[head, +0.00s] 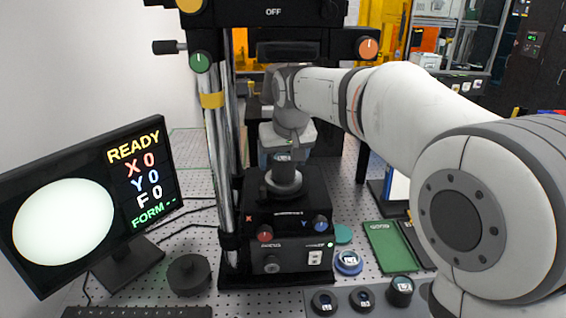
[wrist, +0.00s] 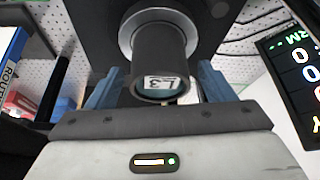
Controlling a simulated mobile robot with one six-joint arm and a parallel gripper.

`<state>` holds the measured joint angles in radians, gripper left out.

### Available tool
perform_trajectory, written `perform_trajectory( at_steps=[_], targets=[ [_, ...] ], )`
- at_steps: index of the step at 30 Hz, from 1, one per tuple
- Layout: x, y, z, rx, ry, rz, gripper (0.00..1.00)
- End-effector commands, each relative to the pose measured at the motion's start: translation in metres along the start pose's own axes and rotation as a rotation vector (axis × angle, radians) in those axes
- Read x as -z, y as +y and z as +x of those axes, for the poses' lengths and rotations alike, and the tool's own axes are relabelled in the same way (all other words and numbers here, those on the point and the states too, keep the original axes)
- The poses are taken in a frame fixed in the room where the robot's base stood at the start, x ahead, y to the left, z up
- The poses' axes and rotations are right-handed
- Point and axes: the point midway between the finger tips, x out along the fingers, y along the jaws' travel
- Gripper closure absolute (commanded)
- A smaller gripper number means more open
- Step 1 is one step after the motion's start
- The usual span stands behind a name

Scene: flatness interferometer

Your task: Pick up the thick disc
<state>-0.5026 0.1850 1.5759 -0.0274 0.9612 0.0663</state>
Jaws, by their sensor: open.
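A thick dark cylindrical disc (wrist: 160,60) with a glassy end and a small white label stands between my fingers in the wrist view. Behind it is a silver round seat (wrist: 126,38) on the instrument's stage. My gripper (wrist: 158,76) is open, with one blue finger on each side of the disc and a visible gap at each. In the head view my gripper (head: 283,157) is over the stage (head: 283,188), and it mostly hides the disc. I cannot tell whether this is the thick disc named; another tall dark labelled piece (head: 400,292) stands at the front.
The instrument's chrome post (head: 222,150) stands close left of my gripper. A monitor (head: 90,200) reading READY is at left. Dark ring pieces (head: 323,302), a blue-ringed piece (head: 348,263), a teal disc (head: 342,234) and a green tray (head: 392,246) lie at front right.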

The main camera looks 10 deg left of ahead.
Motion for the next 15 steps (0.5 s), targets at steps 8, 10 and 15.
perform_trajectory(
  at_steps=[8, 10, 15],
  targets=[
    [0.0007, -0.0003, 0.0123, 0.0, 0.0, -0.001, 0.25],
    [0.0006, -0.0005, 0.0123, 0.0, 0.0, -0.001, 0.25],
    [0.0006, -0.0007, 0.0122, 0.0, 0.001, -0.001, 0.36]
  ],
)
